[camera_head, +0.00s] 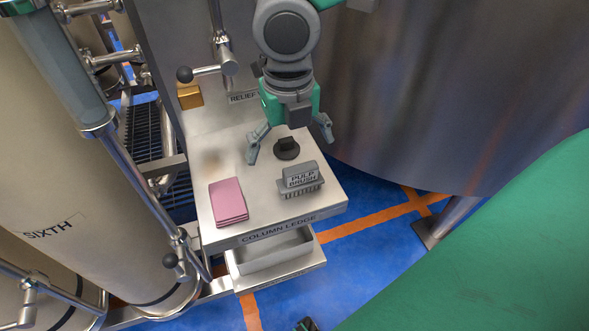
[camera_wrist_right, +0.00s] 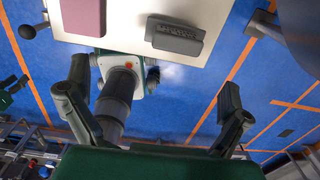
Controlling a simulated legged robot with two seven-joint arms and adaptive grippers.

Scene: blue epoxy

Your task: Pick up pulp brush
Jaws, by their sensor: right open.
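The pulp brush (camera_head: 300,180) is a grey block with a raised, labelled handle and bristles below. It stands on the column ledge (camera_head: 240,160) near the front right corner. In the right wrist view the brush (camera_wrist_right: 175,36) shows near the top, on the pale ledge top. My right gripper (camera_head: 288,138) comes from the top of the head view, open and empty. Its fingers are spread above the ledge, behind the brush and apart from it. In the wrist view both fingers of the right gripper (camera_wrist_right: 152,100) are wide apart with nothing between them. My left gripper is not clearly seen.
A dark knob-like piece (camera_head: 286,149) stands just behind the brush. A stack of pink pads (camera_head: 228,202) lies left of it. A yellow-brown block (camera_head: 190,96) sits at the back left. An open drawer (camera_head: 275,258) is under the ledge. A large metal tank (camera_head: 430,90) stands at right.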

